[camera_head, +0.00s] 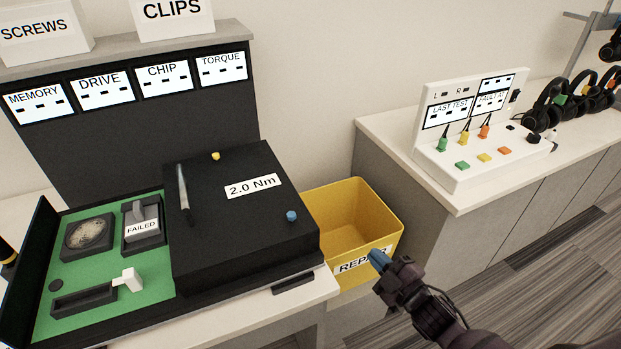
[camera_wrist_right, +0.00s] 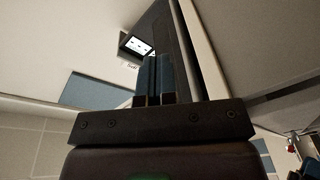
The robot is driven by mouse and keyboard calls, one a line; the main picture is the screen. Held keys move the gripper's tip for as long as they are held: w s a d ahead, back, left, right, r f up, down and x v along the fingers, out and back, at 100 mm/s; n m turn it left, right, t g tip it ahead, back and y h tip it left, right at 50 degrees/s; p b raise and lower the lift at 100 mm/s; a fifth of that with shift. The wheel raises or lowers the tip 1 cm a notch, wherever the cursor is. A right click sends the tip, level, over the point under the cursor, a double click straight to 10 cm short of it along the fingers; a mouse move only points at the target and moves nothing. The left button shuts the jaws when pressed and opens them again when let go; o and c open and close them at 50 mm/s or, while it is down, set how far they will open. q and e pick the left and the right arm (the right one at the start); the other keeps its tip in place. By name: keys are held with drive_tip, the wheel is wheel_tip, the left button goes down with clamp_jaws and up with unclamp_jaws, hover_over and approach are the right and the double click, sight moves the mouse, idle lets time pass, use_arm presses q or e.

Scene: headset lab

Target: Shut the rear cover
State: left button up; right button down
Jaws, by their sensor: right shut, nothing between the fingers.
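A black tray (camera_head: 120,336) with a green bed (camera_head: 95,265) lies on the left bench. A dark flap (camera_head: 28,255) stands tilted up along its left side. A large black block (camera_head: 240,225) labelled 2.0 Nm covers the tray's right part. No part is marked as the rear cover, so I cannot tell which one it is. My right gripper (camera_head: 379,259), with blue fingertips, is shut and empty in front of the yellow bin, right of the tray and apart from it. Its fingers show close together in the right wrist view (camera_wrist_right: 154,80). My left gripper is not in view.
A yellow bin (camera_head: 355,215) labelled REPAIR stands between the benches. A white test stand (camera_head: 480,150) and several headsets (camera_head: 580,95) are on the right bench. A dark panel with screens (camera_head: 155,120) rises behind the tray. Grey floor (camera_head: 560,270) is free at right.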

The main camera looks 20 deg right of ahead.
drive_tip(key=w+d+r+m+g+y+b, duration=0.1)
drive_tip(key=w+r+m+g+y+b, duration=0.2)
drive_tip(key=w+m+g+y, duration=0.5)
drive_tip(key=w+d+r+m+g+y+b, duration=0.1)
drive_tip(key=w+r+m+g+y+b, duration=0.25)
drive_tip(key=m, duration=0.85)
drive_tip(key=w+d+r+m+g+y+b, duration=0.1)
drive_tip(key=w+r+m+g+y+b, duration=0.25)
drive_tip(key=w+m+g, duration=0.6)
drive_tip(key=m+t+p, duration=0.1)
drive_tip(key=t+p, duration=0.1)
approach(281, 190)
wheel_tip(281, 190, down, 2)
drive_tip(key=w+a, duration=0.3)
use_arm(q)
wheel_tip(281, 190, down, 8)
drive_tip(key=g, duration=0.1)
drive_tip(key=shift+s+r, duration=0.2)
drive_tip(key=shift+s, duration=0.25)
use_arm(e)
drive_tip(key=shift+a+f+h, duration=0.2)
drive_tip(key=shift+a+h, duration=0.1)
drive_tip(key=shift+a, duration=0.6)
drive_tip(key=a, duration=0.4)
drive_tip(key=shift+s+a, duration=0.15)
drive_tip(key=shift+a, duration=0.1)
